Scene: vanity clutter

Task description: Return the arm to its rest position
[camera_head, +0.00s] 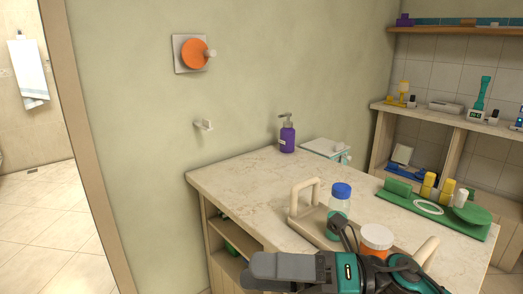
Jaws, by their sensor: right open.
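My right gripper (349,243) shows at the bottom of the head view, in front of the tray on the counter, with dark and teal parts. It is open, and I see nothing held in it. My left gripper is not in view. My arm hides the lower part of the jar; I cannot tell whether the gripper touches either one.
The tray has raised handles (304,188). The marble counter (240,187) is clear at its left. A purple pump bottle (287,134) and a pale box (326,148) stand at the back. A green mat (398,198) with several items lies right.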

